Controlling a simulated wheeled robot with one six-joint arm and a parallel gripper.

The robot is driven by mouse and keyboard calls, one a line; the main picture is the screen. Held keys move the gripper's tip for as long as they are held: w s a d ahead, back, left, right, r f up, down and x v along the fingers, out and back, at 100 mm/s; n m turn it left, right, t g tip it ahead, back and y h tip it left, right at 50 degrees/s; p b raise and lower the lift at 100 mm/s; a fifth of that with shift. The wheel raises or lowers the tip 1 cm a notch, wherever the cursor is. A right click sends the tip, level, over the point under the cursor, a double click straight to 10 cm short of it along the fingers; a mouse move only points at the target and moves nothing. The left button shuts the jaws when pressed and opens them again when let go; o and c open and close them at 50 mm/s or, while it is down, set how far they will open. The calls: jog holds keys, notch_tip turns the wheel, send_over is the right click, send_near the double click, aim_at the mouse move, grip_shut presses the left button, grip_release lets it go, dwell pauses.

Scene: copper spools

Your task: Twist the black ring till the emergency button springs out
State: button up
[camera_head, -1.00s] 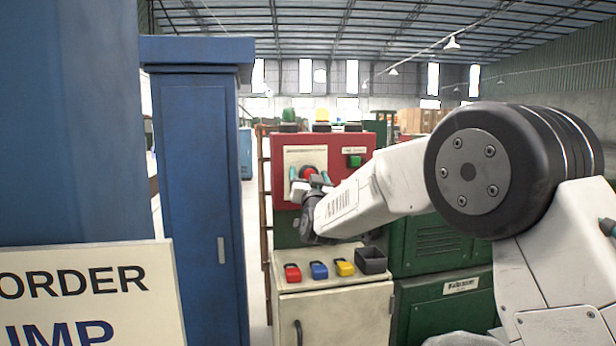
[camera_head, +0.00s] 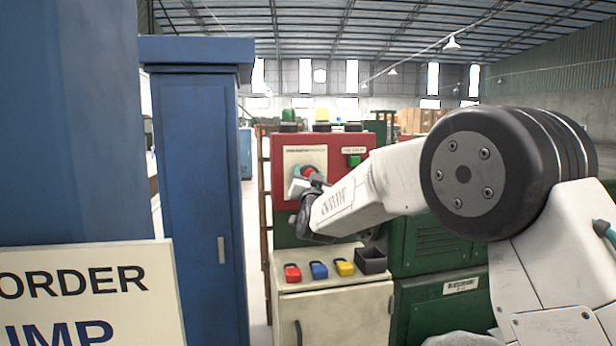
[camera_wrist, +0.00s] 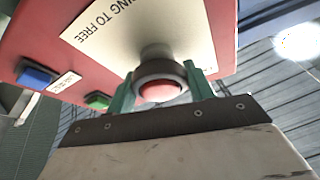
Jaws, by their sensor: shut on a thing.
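The red emergency button (camera_head: 308,170) is on the front of a red box (camera_head: 350,187). In the wrist view its red cap (camera_wrist: 159,91) sits inside the black ring (camera_wrist: 158,70). My gripper (camera_wrist: 162,84) has its two teal fingers on opposite sides of the ring, shut on it. In the head view my gripper (camera_head: 306,178) reaches the box from below right and partly hides the button and ring. I cannot tell whether the cap is pressed in or out.
A white label (camera_wrist: 100,28) lies beside the ring. A blue button (camera_wrist: 36,76) and a green button (camera_wrist: 97,100) are on the same box. Below stands a cream cabinet (camera_head: 335,310) with coloured blocks and a dark bin (camera_head: 371,260). A blue cabinet (camera_head: 195,180) stands left.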

jog(key=m+h, duration=0.1)
jog(key=m, duration=0.1)
jog(key=m+h, duration=0.1)
jog(key=m, duration=0.2)
jog(key=shift+h, duration=0.3)
jog(key=shift+f+m+g+h, duration=0.1)
jog(key=shift+m+g+h, duration=0.25)
jog(key=shift+m, duration=0.7)
jog(key=shift+m+g+h, duration=0.25)
jog(key=shift+m+h, duration=0.2)
jog(key=shift+m, duration=0.6)
jog(key=o, duration=1)
jog(key=shift+c, duration=0.2)
jog(key=v, duration=0.8)
